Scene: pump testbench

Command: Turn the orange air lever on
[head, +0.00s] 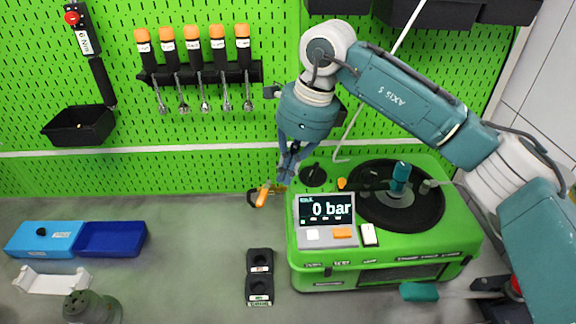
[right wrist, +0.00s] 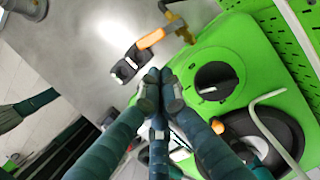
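The orange air lever (head: 262,194) sticks out at the back of the bench, just left of the green pump unit. In the right wrist view the orange lever (right wrist: 151,39) sits on a brass-coloured valve (right wrist: 178,27), beyond the fingertips and apart from them. My right gripper (head: 289,172) hangs above and slightly right of the lever in the head view. Its fingertips (right wrist: 161,88) are together in the wrist view, with nothing seen between them. The display (head: 326,209) on the pump unit reads 0 bar. My left gripper is not in view.
The green pump unit (head: 385,262) stands right of the lever, with a black knob (right wrist: 216,82) close to my fingers. A bent grey rod (head: 349,135) rises behind it. A black two-hole block (head: 260,277) lies in front. The grey bench left of it is clear up to the blue trays (head: 110,239).

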